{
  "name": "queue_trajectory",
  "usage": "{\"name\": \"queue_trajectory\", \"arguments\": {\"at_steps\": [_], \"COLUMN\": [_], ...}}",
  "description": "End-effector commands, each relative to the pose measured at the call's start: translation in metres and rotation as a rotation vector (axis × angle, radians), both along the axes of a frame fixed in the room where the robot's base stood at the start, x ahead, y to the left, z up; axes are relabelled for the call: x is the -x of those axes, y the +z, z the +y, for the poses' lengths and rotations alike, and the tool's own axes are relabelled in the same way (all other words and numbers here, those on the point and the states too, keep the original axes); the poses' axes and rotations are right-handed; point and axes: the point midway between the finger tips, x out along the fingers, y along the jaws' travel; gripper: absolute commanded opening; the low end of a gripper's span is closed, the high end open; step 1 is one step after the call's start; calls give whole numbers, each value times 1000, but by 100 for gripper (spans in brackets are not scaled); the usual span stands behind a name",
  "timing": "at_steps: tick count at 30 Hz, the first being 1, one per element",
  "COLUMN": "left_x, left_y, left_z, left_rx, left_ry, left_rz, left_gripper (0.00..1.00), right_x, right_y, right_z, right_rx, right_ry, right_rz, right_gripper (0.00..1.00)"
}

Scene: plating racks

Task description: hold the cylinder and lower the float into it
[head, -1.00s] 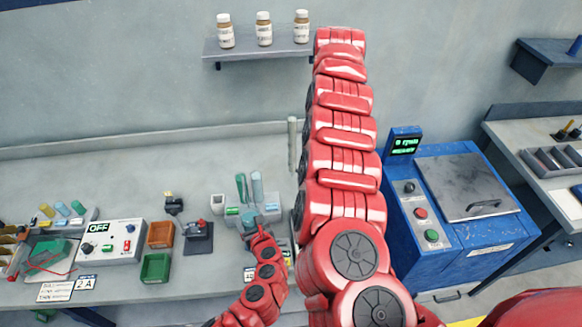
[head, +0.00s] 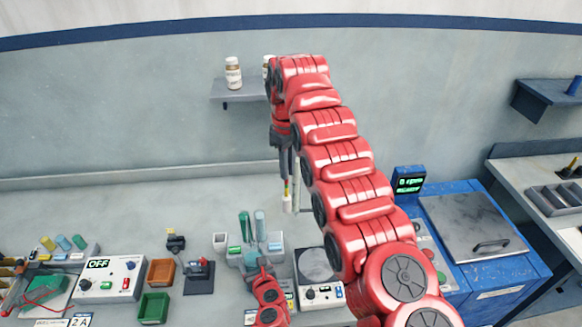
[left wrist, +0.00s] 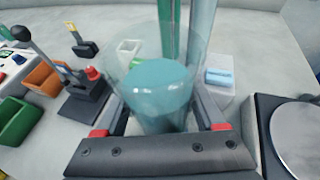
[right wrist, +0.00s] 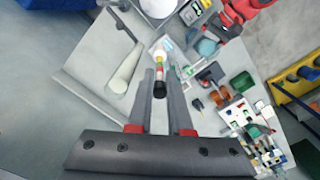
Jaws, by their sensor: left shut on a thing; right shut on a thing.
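The clear cylinder (left wrist: 158,85) with teal liquid stands between the fingers of my left gripper (left wrist: 158,118), which is shut on it. In the head view the left gripper (head: 259,262) is low, in front of the tube rack, and the cylinder is mostly hidden. My right gripper (head: 285,168) points down, high above the bench, shut on the float (head: 287,196). In the right wrist view the float (right wrist: 160,62) shows a black end near the fingers, red and yellow bands and a white bulb. The float is apart from the cylinder.
Green (head: 245,226) and pale blue (head: 260,224) tubes stand upright behind the held cylinder. A round-plate device (head: 318,265) is to the right. A black stand (head: 199,275) is to the left.

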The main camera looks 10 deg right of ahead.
Motion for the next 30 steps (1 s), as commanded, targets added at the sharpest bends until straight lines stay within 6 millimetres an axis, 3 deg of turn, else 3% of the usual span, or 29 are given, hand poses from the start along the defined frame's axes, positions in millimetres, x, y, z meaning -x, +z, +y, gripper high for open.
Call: {"name": "queue_trajectory", "arguments": {"at_steps": [3,30], "left_x": [0,0], "left_y": [0,0], "left_z": [0,0], "left_rx": [-1,0], "left_ry": [1,0], "left_rz": [0,0], "left_gripper": [0,0], "right_x": [1,3], "right_y": [3,6], "right_z": [7,12], "right_rx": [-4,4], "right_ry": [38,120], "right_rz": [-2,-4], "right_gripper": [0,0]}}
